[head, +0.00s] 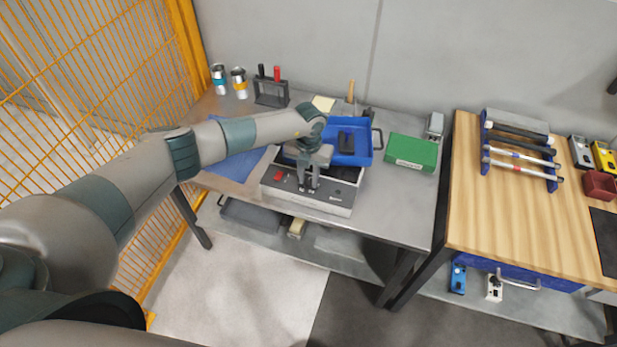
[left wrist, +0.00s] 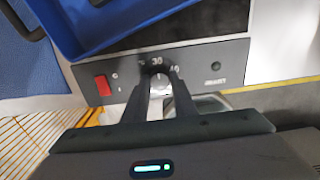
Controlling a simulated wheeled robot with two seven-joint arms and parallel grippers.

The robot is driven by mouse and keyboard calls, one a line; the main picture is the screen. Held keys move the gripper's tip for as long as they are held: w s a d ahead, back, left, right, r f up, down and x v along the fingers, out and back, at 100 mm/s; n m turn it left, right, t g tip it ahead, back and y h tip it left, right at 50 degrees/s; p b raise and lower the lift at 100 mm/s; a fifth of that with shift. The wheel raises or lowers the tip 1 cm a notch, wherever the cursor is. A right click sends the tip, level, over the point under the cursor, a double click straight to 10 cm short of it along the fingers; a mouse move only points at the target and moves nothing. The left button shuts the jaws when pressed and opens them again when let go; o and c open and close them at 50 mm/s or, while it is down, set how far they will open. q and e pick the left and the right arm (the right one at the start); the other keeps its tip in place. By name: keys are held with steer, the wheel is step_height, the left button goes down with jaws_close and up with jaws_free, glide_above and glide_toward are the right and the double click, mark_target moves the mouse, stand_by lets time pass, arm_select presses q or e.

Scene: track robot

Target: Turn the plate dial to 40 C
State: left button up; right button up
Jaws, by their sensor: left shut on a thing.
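The hot plate (head: 338,210) stands on the grey table, with a white body and a dark front panel. In the left wrist view its panel (left wrist: 210,60) shows a red switch (left wrist: 103,86) and the printed marks 30 and 40. My left gripper (head: 308,187) reaches down at the panel from above. In the left wrist view my left gripper (left wrist: 158,82) is shut on the dial (left wrist: 160,83) just below the marks. The fingers hide most of the dial, so I cannot tell where its pointer stands. My right gripper is not in view.
A blue bin (head: 366,155) sits on the plate's back part, close to my left wrist. A green box (head: 411,152) stands to the right. A tool rack (head: 271,93) and two cans are at the back left. A wooden bench (head: 470,220) is at the right.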

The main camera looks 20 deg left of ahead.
arm_select(q)
steer(key=shift+f+m+b, duration=0.2)
steer(key=shift+m+b, duration=0.5)
steer(key=shift+b, duration=0.3)
steer(key=m+b, duration=0.7)
steer(key=b, duration=0.3)
steer(key=shift+w, duration=0.1)
steer(key=shift+m+b, duration=1.1)
steer(key=shift+b, duration=0.15)
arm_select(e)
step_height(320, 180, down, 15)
arm_select(q)
steer(key=m+b, duration=0.1)
steer(key=b, duration=0.1)
steer(key=m+b, duration=0.2)
steer(key=shift+r, duration=0.25)
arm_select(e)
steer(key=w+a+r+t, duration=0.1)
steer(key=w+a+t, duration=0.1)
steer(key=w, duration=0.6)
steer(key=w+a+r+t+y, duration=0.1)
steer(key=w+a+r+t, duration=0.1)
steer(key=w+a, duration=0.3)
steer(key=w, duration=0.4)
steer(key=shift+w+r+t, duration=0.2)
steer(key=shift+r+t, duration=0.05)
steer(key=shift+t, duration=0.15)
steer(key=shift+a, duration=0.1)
arm_select(q)
steer(key=o, duration=1)
